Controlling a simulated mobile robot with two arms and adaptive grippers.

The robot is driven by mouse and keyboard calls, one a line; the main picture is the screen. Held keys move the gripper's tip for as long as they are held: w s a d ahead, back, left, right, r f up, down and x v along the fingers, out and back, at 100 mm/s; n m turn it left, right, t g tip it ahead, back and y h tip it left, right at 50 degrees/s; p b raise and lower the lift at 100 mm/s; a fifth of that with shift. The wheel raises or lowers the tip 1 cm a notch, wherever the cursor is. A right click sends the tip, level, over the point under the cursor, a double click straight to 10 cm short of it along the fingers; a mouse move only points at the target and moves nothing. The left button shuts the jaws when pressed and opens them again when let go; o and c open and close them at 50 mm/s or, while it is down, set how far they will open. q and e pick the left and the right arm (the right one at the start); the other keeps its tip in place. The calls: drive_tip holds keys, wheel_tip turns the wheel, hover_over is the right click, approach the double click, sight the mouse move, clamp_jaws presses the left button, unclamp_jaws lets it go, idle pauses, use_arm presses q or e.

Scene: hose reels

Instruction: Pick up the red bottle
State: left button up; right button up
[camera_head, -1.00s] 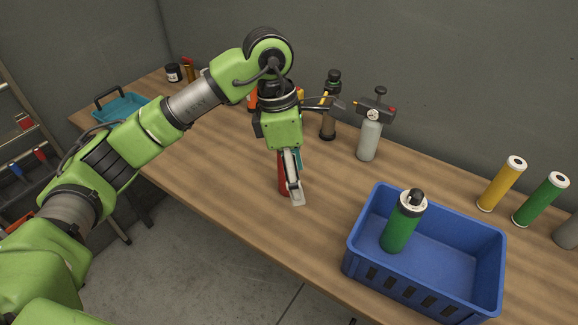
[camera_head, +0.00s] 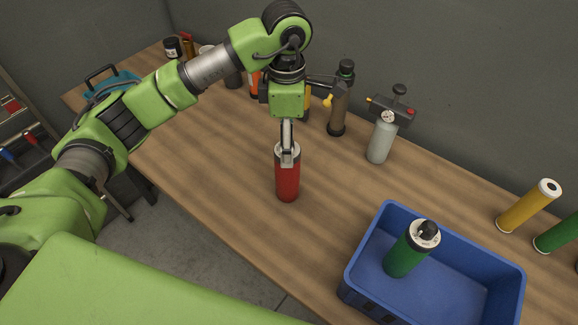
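The red bottle (camera_head: 288,183) is upright at the middle of the wooden table, left of the blue bin. Its pale upper end is partly covered by my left gripper (camera_head: 288,158). My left gripper comes down from above, with a finger in front of the bottle's top. The other finger is hidden, so I cannot tell whether the gripper is closed on the bottle. I also cannot tell whether the bottle's base touches the table. My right gripper is out of view.
A blue bin (camera_head: 352,272) holding a green bottle (camera_head: 404,256) is at the lower right. A grey bottle (camera_head: 379,143) and a dark cylinder (camera_head: 337,118) stand behind. A yellow cylinder (camera_head: 526,208) is at the right. The table left of the red bottle is clear.

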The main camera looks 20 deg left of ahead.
sight(287, 174)
use_arm(q)
drive_tip(key=f, duration=0.2)
drive_tip(key=f+p, duration=0.1)
drive_tip(key=shift+s+f, duration=0.2)
drive_tip(key=shift+f, duration=0.15)
wheel_tip(287, 174, down, 6)
drive_tip(key=p, duration=0.3)
drive_tip(key=shift+w, duration=0.15)
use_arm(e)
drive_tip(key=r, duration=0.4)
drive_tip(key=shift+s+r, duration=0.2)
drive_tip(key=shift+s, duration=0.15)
use_arm(q)
drive_tip(key=shift+r, duration=0.15)
drive_tip(key=c, duration=1.4)
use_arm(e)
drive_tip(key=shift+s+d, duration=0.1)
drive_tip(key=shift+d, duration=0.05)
